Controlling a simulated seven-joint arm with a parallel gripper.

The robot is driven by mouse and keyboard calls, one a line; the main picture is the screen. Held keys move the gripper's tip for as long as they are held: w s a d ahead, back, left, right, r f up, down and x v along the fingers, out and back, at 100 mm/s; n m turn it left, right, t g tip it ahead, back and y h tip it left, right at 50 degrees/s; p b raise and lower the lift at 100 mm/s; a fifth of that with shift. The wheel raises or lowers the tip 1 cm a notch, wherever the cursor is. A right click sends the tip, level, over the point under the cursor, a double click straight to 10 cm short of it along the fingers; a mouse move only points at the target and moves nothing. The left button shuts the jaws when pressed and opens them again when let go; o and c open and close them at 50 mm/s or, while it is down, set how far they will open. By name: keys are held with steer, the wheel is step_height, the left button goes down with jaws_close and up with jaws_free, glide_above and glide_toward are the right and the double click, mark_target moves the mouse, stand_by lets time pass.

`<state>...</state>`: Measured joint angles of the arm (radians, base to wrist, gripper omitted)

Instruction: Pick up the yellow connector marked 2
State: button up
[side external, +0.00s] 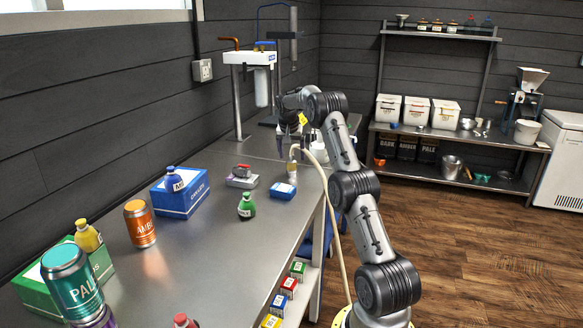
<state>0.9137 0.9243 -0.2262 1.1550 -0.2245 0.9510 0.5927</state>
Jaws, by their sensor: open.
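My gripper (293,148) is open and points down over the far part of the steel bench, in front of the tap stand. A small yellow piece (303,119) shows beside my wrist, above the fingers. I cannot tell whether it is the connector or part of my arm, and no number can be read on it. No other piece can be made out as the yellow connector marked 2. My wrist and arm hide part of the bench behind them. A cream hose (322,180) arches up near my fingers; I cannot tell whether it touches them.
On the bench (200,285) stand a small bottle (292,173), a blue block (283,191), a green bottle (247,206), a grey device (242,177), a blue box (181,197) and cans at the left. The tap stand (249,58) rises behind. The bench's middle front is clear.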

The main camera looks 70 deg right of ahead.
mark_target(292, 165)
steer(key=x, duration=0.4)
steer(key=shift+w+a+f, duration=0.1)
steer(key=shift+a, duration=0.15)
steer(key=shift+c, duration=0.2)
jaws_close()
